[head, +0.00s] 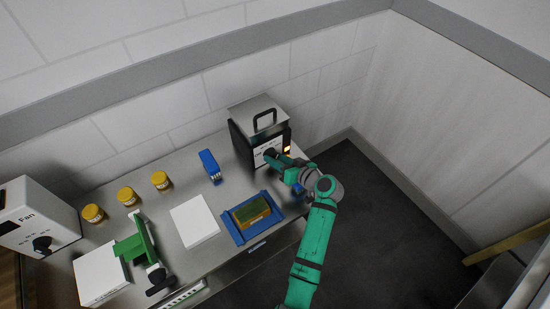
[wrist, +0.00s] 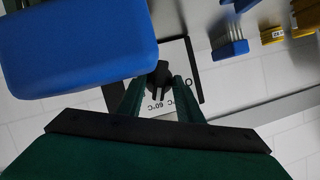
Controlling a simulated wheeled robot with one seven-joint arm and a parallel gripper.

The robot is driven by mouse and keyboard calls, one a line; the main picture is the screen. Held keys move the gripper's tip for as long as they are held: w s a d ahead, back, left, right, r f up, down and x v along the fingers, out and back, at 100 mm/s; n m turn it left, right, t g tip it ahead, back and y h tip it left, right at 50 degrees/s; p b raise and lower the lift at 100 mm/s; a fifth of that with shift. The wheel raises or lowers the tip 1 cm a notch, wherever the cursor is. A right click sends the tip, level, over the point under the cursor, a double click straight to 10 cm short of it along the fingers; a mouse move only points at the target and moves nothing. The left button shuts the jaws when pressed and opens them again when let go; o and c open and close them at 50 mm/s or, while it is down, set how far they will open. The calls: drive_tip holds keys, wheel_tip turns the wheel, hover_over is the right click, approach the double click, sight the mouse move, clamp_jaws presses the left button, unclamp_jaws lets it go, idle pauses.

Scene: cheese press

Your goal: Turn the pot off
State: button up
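The pot (head: 245,146) is a dark box with a metal lid and a black handle, standing at the back right of the table. Its white front panel (head: 266,148) carries a dark knob. My gripper (head: 274,156) reaches the panel from the right. In the wrist view, the black knob (wrist: 158,78) sits between the two green fingers of my gripper (wrist: 160,85). The fingers are apart, with narrow gaps beside the knob. The view is upside down, and "60°C" reads on the panel (wrist: 172,53) near the knob. The knob's pointer direction is unclear.
A large blue object (wrist: 75,45) is close to the wrist camera. On the table (head: 180,235) are a blue brush (head: 209,166), a blue tray (head: 233,236), a white board (head: 194,221), yellow jars (head: 161,181) and a green-armed press (head: 135,245). A fan box (head: 35,215) stands left.

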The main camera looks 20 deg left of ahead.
drive_tip(key=shift+w+a+f, duration=0.2)
drive_tip(key=shift+w+a, duration=0.15)
drive_tip(key=shift+s+a, duration=0.15)
clamp_jaws()
drive_tip(key=shift+d, duration=0.2)
